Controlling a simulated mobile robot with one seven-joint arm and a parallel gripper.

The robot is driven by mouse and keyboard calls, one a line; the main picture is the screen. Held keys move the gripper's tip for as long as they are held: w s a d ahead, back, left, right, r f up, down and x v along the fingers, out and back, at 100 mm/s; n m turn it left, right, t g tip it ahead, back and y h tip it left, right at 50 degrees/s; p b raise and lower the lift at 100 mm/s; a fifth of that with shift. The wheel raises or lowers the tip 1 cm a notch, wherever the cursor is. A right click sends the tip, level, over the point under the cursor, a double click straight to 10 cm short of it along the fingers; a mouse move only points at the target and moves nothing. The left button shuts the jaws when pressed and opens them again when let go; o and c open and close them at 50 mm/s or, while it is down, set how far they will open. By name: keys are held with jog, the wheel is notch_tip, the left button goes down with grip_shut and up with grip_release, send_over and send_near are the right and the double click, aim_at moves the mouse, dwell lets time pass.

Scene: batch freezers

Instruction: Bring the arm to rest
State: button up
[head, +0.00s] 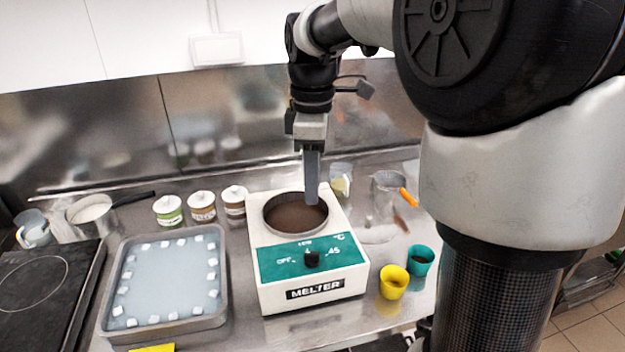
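My gripper (311,178) points straight down at the end of my arm, over the right part of the melter's round pot. Its fingers are seen edge-on as one grey bar, so I cannot tell whether they are open or shut. The tips overlap the pot's rim in the picture; whether they are inside it or above it is unclear. The melter (315,294) is a white box with a green front panel, a black knob and a pot of brown contents (293,216).
A metal tray (219,308) with several white cubes stands left of the melter, beside a black hob (40,295). Several lidded jars (202,207) stand behind. Yellow (393,283) and teal (420,261) cups and a clear jug with an orange handle (408,197) stand to the right.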

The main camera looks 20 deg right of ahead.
jog(key=s+r+m+t+p, duration=0.2)
jog(key=s+m+t, duration=0.3)
jog(key=s+m, duration=0.9)
jog(key=s, duration=0.4)
jog(key=shift+a+r+t, duration=0.15)
jog(key=shift+t, duration=0.15)
